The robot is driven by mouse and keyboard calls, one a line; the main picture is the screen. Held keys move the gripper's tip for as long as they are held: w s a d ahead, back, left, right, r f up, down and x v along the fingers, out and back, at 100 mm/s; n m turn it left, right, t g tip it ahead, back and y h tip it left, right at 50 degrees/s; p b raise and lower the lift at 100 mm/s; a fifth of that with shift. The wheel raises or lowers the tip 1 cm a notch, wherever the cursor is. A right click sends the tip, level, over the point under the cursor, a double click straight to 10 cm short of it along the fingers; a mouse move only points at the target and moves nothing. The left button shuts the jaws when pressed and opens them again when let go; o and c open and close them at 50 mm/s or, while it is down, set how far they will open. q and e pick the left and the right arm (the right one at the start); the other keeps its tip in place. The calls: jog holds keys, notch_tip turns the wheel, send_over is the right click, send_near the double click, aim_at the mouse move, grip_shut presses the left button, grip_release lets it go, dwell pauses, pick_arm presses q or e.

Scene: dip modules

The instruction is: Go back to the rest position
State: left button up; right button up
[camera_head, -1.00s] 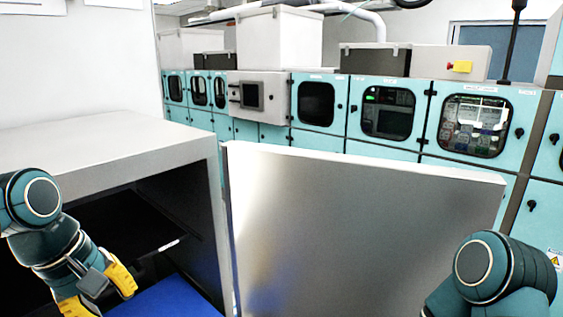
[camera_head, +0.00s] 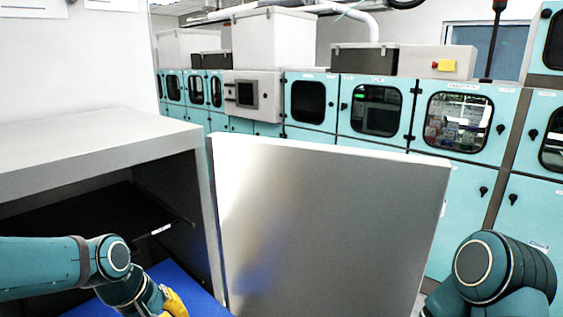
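My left arm comes in from the left in front of the open grey cabinet (camera_head: 95,140). Part of my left gripper (camera_head: 174,301), with yellow on it, shows at the bottom edge. Its fingertips are cut off or hidden, so I cannot tell whether it is open or shut. A blue surface (camera_head: 200,290) lies beside it at the bottom of the view. My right arm shows only as its teal links at the bottom right. My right gripper is out of view.
The cabinet's metal door (camera_head: 330,220) stands open, between my two arms in the picture. A dark shelf (camera_head: 90,215) is inside the cabinet. Teal machine cabinets (camera_head: 455,195) with windows line the back. White boxes (camera_head: 273,40) stand on top of them.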

pick_arm(q)
jog(key=d+f+m, duration=0.1)
jog(key=d+f, duration=0.3)
jog(key=f, duration=0.5)
jog(key=d+f+m, duration=0.2)
jog(key=d+f, duration=0.1)
jog(key=f, duration=0.5)
jog(key=s+d+f+m+b, duration=0.1)
jog(key=s+f+b, duration=0.2)
jog(key=f, duration=0.4)
jog(key=s+d+f+m+b, duration=0.1)
jog(key=s+d+f+b, duration=0.1)
jog(key=f, duration=0.6)
jog(key=s+d+f+g+b, duration=0.1)
jog(key=s+d+f+b, duration=0.1)
jog(key=s+f+b, duration=0.3)
notch_tip(320, 180, down, 2)
jog(key=shift+d+f+m+h, duration=0.15)
jog(key=shift+f+m+h, duration=0.05)
jog(key=shift+m+h, duration=0.2)
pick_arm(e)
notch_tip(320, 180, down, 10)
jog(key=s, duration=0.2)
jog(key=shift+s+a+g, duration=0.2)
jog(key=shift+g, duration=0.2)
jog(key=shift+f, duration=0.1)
pick_arm(q)
jog(key=shift+c, duration=0.3)
